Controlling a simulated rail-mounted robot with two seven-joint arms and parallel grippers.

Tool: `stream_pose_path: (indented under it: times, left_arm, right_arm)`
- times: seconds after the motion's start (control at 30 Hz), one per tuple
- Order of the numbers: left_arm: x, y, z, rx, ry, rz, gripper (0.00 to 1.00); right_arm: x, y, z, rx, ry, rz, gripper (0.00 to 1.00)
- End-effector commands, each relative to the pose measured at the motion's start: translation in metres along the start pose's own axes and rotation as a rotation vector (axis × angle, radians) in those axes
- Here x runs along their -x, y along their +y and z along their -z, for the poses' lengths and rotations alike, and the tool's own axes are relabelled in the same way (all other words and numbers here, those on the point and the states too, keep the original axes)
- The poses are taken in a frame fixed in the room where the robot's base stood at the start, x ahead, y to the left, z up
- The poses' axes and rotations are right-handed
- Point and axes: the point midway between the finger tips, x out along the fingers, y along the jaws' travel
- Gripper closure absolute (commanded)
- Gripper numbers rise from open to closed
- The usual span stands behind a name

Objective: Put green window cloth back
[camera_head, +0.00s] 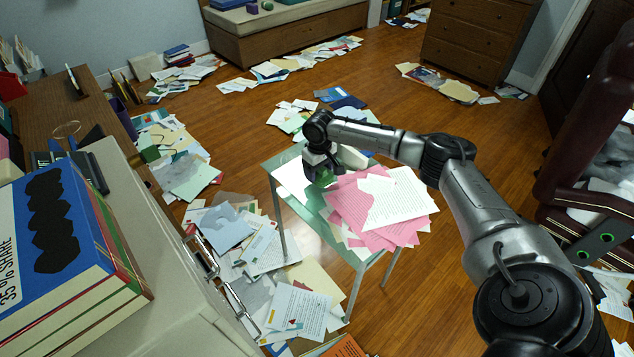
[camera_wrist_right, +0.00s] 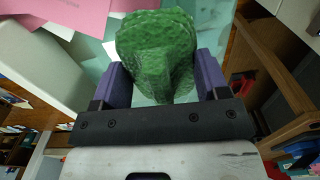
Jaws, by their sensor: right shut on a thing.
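The green window cloth (camera_wrist_right: 158,60) sits between the two purple fingers of my right gripper (camera_wrist_right: 160,84) in the right wrist view. The gripper is shut on it. In the head view my right gripper (camera_head: 320,174) is low over the left part of a small glass-topped table (camera_head: 308,206), and a little green of the cloth shows under it. I cannot tell whether the cloth touches the table top. My left gripper is not in view.
Pink and white papers (camera_head: 378,207) cover the right part of the small table. A cabinet with thick books (camera_head: 60,225) stands at the left front. Papers (camera_head: 235,235) litter the floor around the table. A dark red chair (camera_head: 590,150) is at the right.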

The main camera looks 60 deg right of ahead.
Motion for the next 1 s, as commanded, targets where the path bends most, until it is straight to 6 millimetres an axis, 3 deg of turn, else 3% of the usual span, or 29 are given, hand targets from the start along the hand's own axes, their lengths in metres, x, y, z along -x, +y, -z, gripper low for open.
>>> stream_pose_path:
  times: [0.27, 0.57, 0.97, 1.0]
  left_arm:
    - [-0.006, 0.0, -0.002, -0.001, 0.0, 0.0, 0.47]
    - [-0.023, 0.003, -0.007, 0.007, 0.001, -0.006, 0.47]
    - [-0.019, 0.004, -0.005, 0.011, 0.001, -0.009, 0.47]
    - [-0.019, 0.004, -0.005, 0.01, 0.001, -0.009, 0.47]
  right_arm:
    - [-0.009, -0.005, 0.006, 0.0, 0.0, -0.001, 0.54]
    - [-0.044, -0.004, 0.005, 0.0, 0.001, -0.001, 0.54]
    - [-0.046, -0.004, 0.005, 0.0, 0.0, -0.001, 0.54]
    - [-0.046, -0.004, 0.005, 0.0, 0.0, 0.0, 0.3]
